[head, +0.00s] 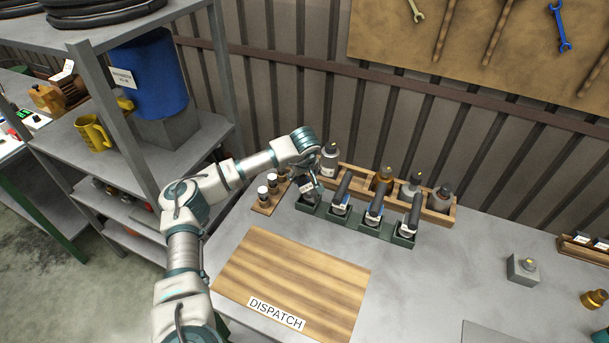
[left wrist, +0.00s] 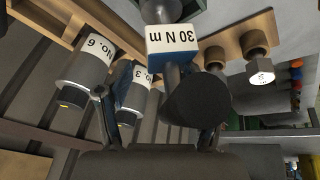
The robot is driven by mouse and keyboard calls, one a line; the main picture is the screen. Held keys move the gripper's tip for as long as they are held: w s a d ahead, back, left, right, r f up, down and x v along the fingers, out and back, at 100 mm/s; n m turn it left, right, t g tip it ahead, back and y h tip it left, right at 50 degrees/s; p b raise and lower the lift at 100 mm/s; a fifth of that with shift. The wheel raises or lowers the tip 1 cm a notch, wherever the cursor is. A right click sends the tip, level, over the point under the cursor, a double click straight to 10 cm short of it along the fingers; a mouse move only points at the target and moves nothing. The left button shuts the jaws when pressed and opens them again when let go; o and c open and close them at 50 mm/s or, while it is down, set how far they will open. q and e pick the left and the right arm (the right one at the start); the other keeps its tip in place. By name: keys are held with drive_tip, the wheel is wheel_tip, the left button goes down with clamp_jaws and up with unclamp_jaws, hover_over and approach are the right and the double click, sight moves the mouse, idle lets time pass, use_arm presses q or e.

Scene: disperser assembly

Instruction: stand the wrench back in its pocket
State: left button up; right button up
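The wrench (left wrist: 196,98), with a dark round handle end and a white "30 N m" label, shows in the left wrist view. It appears to stand in the leftmost pocket of the green holder (head: 372,229), though my arm partly covers that pocket in the head view. My left gripper (head: 313,181) is over this pocket. In the left wrist view its fingers (left wrist: 155,117) are spread apart, with a visible gap between the left finger and the handle; the handle end partly covers the right finger. Several similar wrenches (head: 376,205) stand in the pockets to the right. My right gripper is not in view.
A wooden rack of bottles (head: 437,207) stands behind the holder. A small wooden block with capped pieces (head: 263,207) is to its left. The wooden "DISPATCH" board (head: 290,275) lies clear in front. A grey block (head: 522,267) sits on the right. Metal shelves (head: 205,135) stand left.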

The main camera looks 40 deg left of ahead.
use_arm(q)
drive_tip(key=d, duration=0.2)
drive_tip(key=shift+d+r, duration=0.25)
drive_tip(key=shift+d, duration=0.05)
drive_tip(key=shift+d+r, duration=0.15)
drive_tip(key=shift+d, duration=0.25)
drive_tip(key=shift+a, duration=0.1)
drive_tip(key=shift+w+a+f, duration=0.2)
drive_tip(key=shift+a+f, duration=0.05)
drive_tip(key=shift+a, duration=0.8)
drive_tip(key=shift+s, duration=0.1)
drive_tip(key=d+p+v, duration=0.1)
drive_tip(key=v, duration=1.1)
drive_tip(key=shift+r+p, duration=0.3)
drive_tip(key=shift+r, duration=0.05)
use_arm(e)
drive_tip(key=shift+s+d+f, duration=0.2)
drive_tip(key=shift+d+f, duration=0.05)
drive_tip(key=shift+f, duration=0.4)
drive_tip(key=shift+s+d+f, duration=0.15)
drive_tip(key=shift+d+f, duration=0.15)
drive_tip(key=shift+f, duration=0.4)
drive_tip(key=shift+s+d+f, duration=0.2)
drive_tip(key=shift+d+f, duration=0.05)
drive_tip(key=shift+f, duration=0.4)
